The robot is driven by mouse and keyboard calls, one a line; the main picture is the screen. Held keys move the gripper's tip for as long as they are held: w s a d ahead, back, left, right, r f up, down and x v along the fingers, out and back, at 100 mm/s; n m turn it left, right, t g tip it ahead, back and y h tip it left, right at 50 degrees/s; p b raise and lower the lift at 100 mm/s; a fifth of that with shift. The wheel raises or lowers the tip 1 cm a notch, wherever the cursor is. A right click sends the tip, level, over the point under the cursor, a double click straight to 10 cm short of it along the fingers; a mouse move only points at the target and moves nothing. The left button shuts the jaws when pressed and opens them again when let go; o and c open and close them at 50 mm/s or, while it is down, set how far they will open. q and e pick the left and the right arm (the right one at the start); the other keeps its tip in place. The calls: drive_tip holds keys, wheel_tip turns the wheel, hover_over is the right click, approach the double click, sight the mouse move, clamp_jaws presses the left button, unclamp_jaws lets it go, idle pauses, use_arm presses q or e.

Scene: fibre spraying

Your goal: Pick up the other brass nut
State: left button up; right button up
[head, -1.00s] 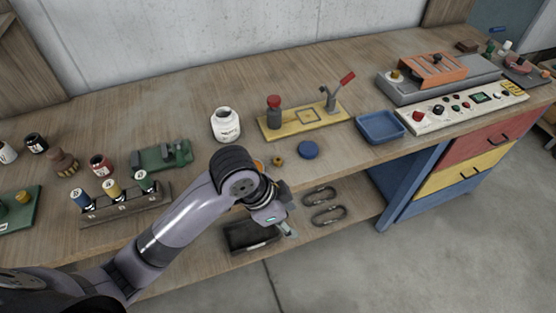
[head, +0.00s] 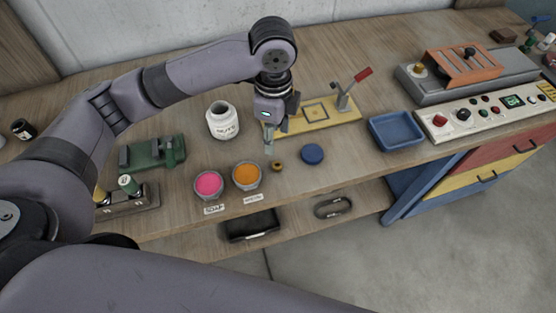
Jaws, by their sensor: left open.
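A small brass nut (head: 278,166) lies on the wooden bench near its front edge, left of a round blue lid (head: 312,154). My left gripper (head: 269,147) points down just above and slightly left of the nut, apart from it as far as the view shows. It is open, with nothing seen between its fingers. Its wrist hides part of the yellow plate behind. My right gripper is not in view.
Cups of pink (head: 209,185) and orange (head: 246,176) material stand left of the nut. A white jar (head: 222,121) is behind them. The yellow lever fixture (head: 322,112) stands behind the nut, and a blue tray (head: 396,130) sits to the right.

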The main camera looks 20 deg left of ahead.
sight(279, 165)
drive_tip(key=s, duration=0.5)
use_arm(q)
wheel_tip(279, 165, down, 6)
drive_tip(key=shift+w+r+p, duration=0.1)
drive_tip(key=shift+w+p, duration=0.05)
drive_tip(key=shift+p, duration=0.3)
wheel_tip(279, 165, down, 2)
drive_tip(key=shift+w+f, duration=0.15)
drive_tip(key=shift+f+p, duration=0.25)
drive_tip(key=shift+p, duration=0.1)
drive_tip(key=f, duration=0.2)
drive_tip(key=f+p, duration=0.1)
drive_tip(key=shift+w+d+f, duration=0.25)
drive_tip(key=shift+d+f, duration=0.05)
drive_tip(key=shift+f, duration=0.5)
drive_tip(key=c, duration=0.4)
clamp_jaws()
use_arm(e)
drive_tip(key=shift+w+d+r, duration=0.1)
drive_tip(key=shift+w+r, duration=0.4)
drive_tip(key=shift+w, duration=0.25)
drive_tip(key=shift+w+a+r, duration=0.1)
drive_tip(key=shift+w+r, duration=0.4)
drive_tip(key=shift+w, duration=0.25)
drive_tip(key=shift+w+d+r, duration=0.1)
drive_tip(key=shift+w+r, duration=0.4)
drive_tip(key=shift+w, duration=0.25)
